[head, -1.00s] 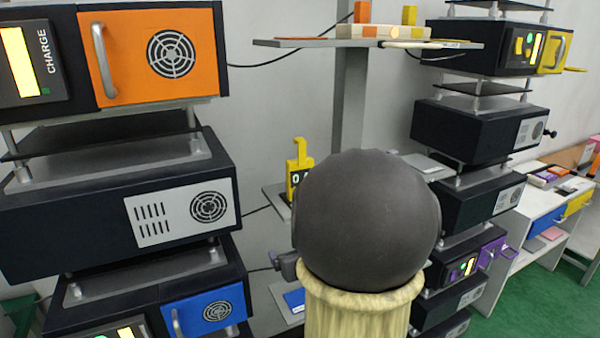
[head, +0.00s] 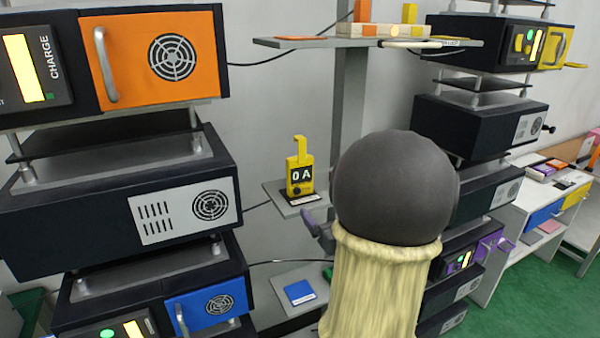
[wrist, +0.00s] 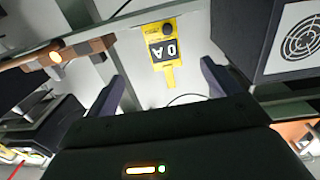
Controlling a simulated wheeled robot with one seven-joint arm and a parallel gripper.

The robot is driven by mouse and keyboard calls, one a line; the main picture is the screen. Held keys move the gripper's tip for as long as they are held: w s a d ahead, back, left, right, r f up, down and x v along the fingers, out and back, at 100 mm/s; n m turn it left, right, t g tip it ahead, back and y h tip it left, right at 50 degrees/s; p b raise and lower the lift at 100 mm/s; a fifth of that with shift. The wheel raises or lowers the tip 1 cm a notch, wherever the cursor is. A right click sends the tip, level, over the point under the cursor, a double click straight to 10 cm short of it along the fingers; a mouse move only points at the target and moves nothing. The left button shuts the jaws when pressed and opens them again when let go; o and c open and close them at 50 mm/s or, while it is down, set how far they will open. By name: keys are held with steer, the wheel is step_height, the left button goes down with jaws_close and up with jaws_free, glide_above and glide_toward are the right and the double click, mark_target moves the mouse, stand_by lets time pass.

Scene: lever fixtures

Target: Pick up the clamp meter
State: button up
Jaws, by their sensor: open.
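The yellow clamp meter (head: 305,180) stands upright on a small grey shelf (head: 268,190) in the head view, its display reading 0 A. It also shows upside down in the wrist view (wrist: 154,32), between and beyond my finger tips. My gripper (wrist: 160,84) is open and empty, with one purple-grey finger on each side of the picture. In the head view one finger (head: 320,231) shows just below and right of the meter. The rest of the gripper is hidden behind my dark round arm joint.
A wide shelf (head: 300,42) with wooden blocks hangs above the meter. A lower shelf holds a blue item (head: 299,292). Stacks of black units stand left (head: 80,215) and right (head: 465,125). A grey post (head: 348,100) rises behind the shelves.

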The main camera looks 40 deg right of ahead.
steer(key=p, duration=0.4)
glide_toward(302, 181)
steer(key=x, duration=0.5)
steer(key=shift+s+d, duration=0.1)
steer(key=shift+d, duration=0.05)
steer(key=shift+w+f, duration=0.1)
steer(key=shift+w, duration=0.15)
steer(key=shift+w+d+r+p, duration=0.1)
steer(key=shift+w+r+p, duration=0.15)
steer(key=shift+w+p, duration=0.4)
steer(key=p+x, duration=0.2)
steer(key=x, duration=0.1)
steer(key=shift+w+d+f, duration=0.1)
steer(key=shift+w, duration=0.4)
steer(key=shift+s, duration=0.1)
steer(key=shift+c, duration=0.2)
